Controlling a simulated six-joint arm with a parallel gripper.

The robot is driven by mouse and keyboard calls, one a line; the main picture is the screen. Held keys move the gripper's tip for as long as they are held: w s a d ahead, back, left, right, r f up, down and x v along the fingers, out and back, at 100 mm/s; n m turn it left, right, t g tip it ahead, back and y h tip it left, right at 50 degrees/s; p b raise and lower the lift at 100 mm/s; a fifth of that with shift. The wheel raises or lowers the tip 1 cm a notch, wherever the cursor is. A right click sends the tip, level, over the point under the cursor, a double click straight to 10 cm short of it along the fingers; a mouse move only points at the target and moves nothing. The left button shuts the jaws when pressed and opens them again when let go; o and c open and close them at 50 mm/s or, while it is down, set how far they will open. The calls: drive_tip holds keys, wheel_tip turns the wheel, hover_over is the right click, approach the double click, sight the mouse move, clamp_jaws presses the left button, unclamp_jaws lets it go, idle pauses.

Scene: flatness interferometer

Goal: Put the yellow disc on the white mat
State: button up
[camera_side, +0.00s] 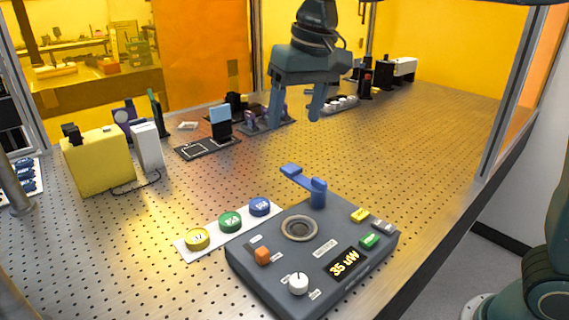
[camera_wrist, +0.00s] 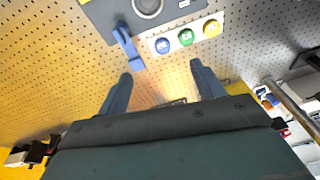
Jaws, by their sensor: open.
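The yellow disc (camera_side: 197,238) lies at the near-left end of a white strip-like mat (camera_side: 213,241), in a row with a green disc (camera_side: 230,222) and a blue disc (camera_side: 260,206). In the wrist view the yellow disc (camera_wrist: 211,28) is at the right end of the white strip (camera_wrist: 150,42). My gripper (camera_side: 293,122) is open and empty, high above the table and well apart from the discs. In the wrist view its two fingers (camera_wrist: 160,72) are spread, with the discs beyond the tips.
A dark console (camera_side: 318,285) with a round ring (camera_side: 299,228), knobs and a blue arm (camera_side: 305,185) stands right of the strip. A yellow box (camera_side: 97,162), a white box (camera_side: 147,147) and a dark mat with a white square outline (camera_side: 190,155) are behind. The perforated table is clear at right.

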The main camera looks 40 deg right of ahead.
drive_tip(key=s+d+f+t, duration=0.1)
drive_tip(key=s+d, duration=0.3)
drive_tip(key=s, duration=0.4)
drive_tip(key=s+d+f+t, duration=0.1)
drive_tip(key=s+d+f, duration=0.3)
drive_tip(key=s, duration=0.4)
drive_tip(key=s+d+f+n+t, duration=0.1)
drive_tip(key=s+d+f, duration=0.2)
drive_tip(key=s, duration=0.5)
drive_tip(key=shift+s+d+h, duration=0.15)
drive_tip(key=shift+d+h, duration=0.25)
drive_tip(key=shift+d, duration=0.05)
